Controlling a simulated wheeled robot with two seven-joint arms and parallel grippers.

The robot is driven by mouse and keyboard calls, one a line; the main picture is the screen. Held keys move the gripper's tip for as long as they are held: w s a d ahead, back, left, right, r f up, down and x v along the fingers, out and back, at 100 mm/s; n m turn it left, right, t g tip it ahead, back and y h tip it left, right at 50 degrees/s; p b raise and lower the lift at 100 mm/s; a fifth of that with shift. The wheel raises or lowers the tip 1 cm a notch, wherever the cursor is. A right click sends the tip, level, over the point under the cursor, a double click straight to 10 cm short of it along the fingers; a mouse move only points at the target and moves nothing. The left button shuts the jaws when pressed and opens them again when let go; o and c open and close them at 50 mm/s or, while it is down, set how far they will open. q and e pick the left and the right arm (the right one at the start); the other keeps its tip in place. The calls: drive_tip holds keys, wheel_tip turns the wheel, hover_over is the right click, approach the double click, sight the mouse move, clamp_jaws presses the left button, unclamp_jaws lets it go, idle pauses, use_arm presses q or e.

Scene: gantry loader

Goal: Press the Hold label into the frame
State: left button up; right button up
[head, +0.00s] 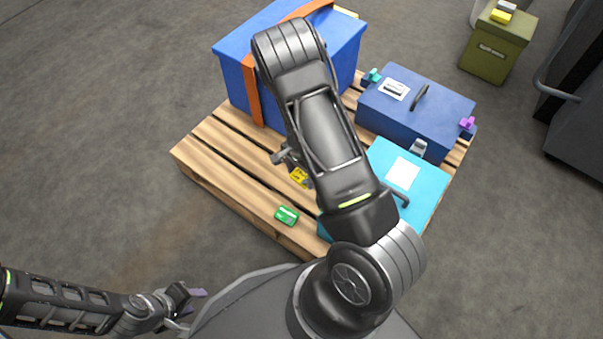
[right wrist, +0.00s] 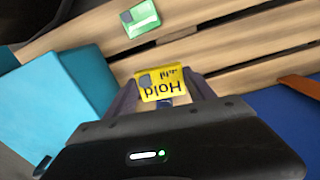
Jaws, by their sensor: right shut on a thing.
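The yellow Hold label (right wrist: 162,84) is between the fingers of my right gripper (right wrist: 164,94), which is shut on it; its text appears upside down in the right wrist view. In the head view the label (head: 299,177) shows over the pallet slats, beside my right arm. No frame is clearly identifiable. A white panel (head: 404,172) lies on the cyan box (head: 428,194), and a white marked plate (head: 394,89) is on the dark blue case (head: 437,105). My left gripper (head: 187,304) is at the lower left, away from the pallet; its opening is unclear.
A green label (head: 287,216) lies on the wooden pallet (head: 215,150) near its front edge. A large blue box (head: 235,75) with an orange strap stands at the back. An olive bin (head: 490,55) with a yellow and a white item on top stands back right.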

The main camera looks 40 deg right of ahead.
drive_tip(key=shift+w, duration=0.1)
drive_tip(key=w+a+r+n, duration=0.9)
drive_tip(key=w+a+r, duration=0.2)
drive_tip(key=w+r, duration=0.35)
drive_tip(key=w+a+r+n, duration=0.1)
drive_tip(key=a+r+n, duration=0.1)
drive_tip(key=r, duration=0.7)
drive_tip(key=w+a+r+n, duration=0.2)
drive_tip(key=r+n, duration=0.3)
drive_tip(key=r, duration=0.4)
drive_tip(key=shift+w+a, duration=0.15)
drive_tip(key=shift+a, duration=0.2)
